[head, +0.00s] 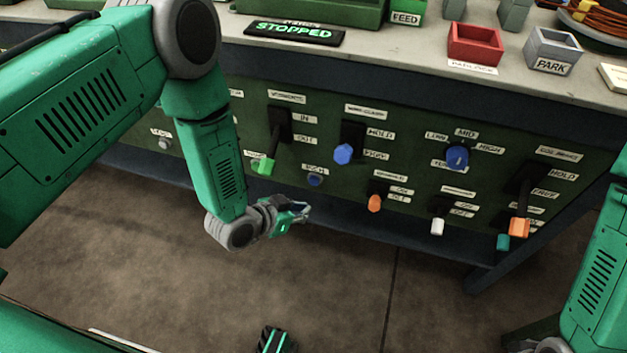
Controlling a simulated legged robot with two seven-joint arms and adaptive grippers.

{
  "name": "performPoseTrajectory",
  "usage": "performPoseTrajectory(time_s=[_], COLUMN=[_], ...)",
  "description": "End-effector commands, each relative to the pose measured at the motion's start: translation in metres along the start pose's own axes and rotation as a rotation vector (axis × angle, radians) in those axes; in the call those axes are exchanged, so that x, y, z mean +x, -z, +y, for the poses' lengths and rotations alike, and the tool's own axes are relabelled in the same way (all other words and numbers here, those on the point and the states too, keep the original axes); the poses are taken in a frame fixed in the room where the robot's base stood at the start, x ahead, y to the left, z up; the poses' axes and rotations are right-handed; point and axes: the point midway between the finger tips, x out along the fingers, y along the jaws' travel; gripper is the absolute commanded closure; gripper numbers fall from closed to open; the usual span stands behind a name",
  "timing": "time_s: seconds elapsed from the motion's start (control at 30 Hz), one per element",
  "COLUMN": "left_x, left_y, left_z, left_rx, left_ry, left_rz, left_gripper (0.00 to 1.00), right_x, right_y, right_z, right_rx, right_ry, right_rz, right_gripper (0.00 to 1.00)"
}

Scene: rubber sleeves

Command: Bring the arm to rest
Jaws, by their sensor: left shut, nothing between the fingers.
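My left gripper (300,212) is shut and empty. It hangs in front of the green control panel (400,155), below a green-tipped lever (263,165) and a small blue button (315,180). It looks apart from both, though the exact gap is hard to judge. My left arm reaches in from the left and bends down at the elbow. My right arm shows only in part at the right edge, and its fingers are not in view.
The panel also has a blue-tipped lever (343,154), a blue knob (457,157), an orange switch (375,203), a white switch (437,226) and an orange-tipped lever (519,227). On the bench above stand a red bin (475,45) and a grey bin (551,50). Open floor lies below.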

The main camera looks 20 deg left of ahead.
Motion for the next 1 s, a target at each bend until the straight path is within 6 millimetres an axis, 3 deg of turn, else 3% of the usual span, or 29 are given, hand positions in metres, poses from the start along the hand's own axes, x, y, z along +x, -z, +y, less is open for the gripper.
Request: performPoseTrajectory(time_s=[0.37, 0.47, 0.57, 0.8, 0.9, 1.0], left_x=[0.0, -0.013, -0.051, -0.199, -0.248, -0.28], left_y=[0.0, -0.005, -0.021, -0.071, -0.081, -0.086], left_z=[0.0, 0.001, 0.002, 0.012, 0.018, 0.022], left_rx=[-0.001, -0.023, -0.089, -0.318, -0.388, -0.434], left_ry=[0.0, 0.006, 0.033, 0.165, 0.216, 0.253], left_rz=[-0.001, -0.047, -0.183, -0.626, -0.754, -0.834], left_gripper=[1.0, 1.0, 1.0, 1.0, 1.0, 1.0], right_x=[0.0, -0.007, -0.025, -0.071, -0.082, -0.087], right_y=[0.0, 0.0, 0.001, 0.004, 0.004, 0.005], right_z=[0.0, 0.0, 0.0, 0.001, 0.001, 0.001], right_rx=[0.0, 0.0, 0.0, 0.0, 0.0, 0.0], right_ry=[0.0, 0.0, 0.0, 0.0, 0.0, 0.0], right_rz=[0.0, 0.0, 0.0, 0.001, 0.0, 0.0], right_gripper=[0.51, 0.51, 0.51, 0.51, 0.51, 0.51])
